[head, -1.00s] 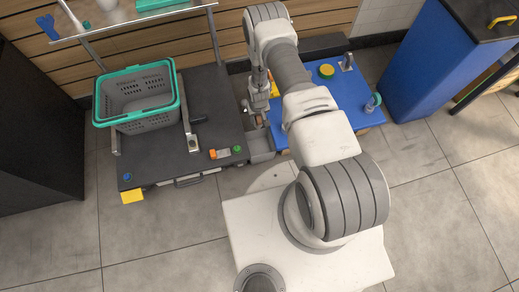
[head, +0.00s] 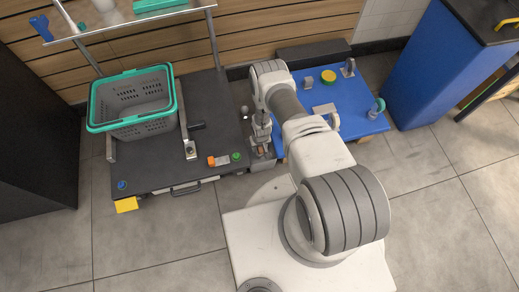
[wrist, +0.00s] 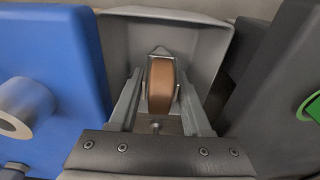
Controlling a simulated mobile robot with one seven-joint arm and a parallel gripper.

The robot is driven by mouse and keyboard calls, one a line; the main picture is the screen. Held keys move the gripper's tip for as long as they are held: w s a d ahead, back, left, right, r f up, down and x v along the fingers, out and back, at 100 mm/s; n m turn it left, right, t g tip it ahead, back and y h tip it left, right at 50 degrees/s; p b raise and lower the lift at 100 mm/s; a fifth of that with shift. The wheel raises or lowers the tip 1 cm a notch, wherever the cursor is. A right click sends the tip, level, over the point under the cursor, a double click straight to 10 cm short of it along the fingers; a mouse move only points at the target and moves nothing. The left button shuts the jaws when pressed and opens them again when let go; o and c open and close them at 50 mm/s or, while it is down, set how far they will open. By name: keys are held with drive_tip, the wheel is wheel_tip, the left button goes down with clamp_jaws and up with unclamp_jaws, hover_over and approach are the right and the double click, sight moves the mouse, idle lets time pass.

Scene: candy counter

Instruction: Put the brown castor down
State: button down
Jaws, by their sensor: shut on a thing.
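The brown castor (wrist: 160,86) has a brown wheel in a grey metal fork. In the wrist view it sits between the two fingers of my gripper (wrist: 158,100), which is shut on it. A grey open bin (wrist: 205,40) surrounds the far side of the castor; whether the castor touches its floor cannot be told. In the head view my gripper (head: 262,140) points down over the grey bin (head: 262,165), between the dark counter and the blue table. Only a small brown patch of the castor shows there.
The dark counter (head: 150,180) on the left holds a grey basket with a teal rim (head: 133,103), an orange-and-white item (head: 218,161) and a green button (head: 236,156).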

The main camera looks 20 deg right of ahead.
drive_tip(key=shift+f, duration=0.25)
drive_tip(key=shift+c, duration=1.8)
unclamp_jaws()
drive_tip(key=shift+f, duration=0.1)
